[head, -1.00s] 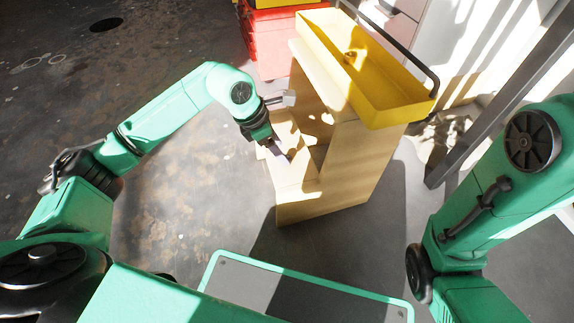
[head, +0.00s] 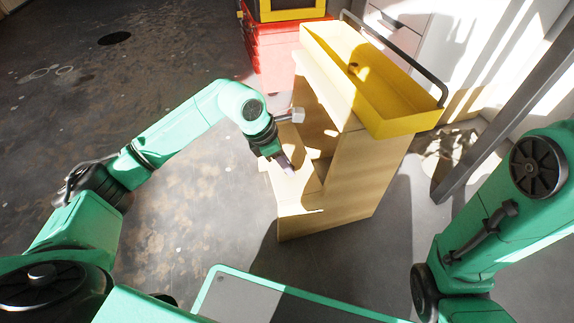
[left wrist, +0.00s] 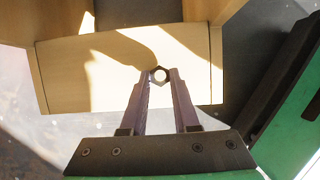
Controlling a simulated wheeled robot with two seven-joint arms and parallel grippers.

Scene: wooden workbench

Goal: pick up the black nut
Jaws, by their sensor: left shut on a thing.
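The black nut (left wrist: 159,75) is a small dark hexagonal ring with a light hole, seen between the fingertips in the left wrist view. My left gripper (left wrist: 160,75) is shut on it, with one purple-grey finger on each side. Behind the nut is a pale wooden board; I cannot tell whether the nut still touches it. In the head view my left gripper (head: 288,168) is at the lower open side of the wooden bench, pointing down, and the nut is too small to make out. My right arm shows at the right, but its gripper is out of view.
The wooden bench (head: 345,195) has upright panels close to my left gripper. A yellow tray (head: 400,115) with a small thing in it lies on top. A red tool cabinet (head: 275,60) stands behind, and a dark slanted post (head: 490,125) at right. Floor on the left is clear.

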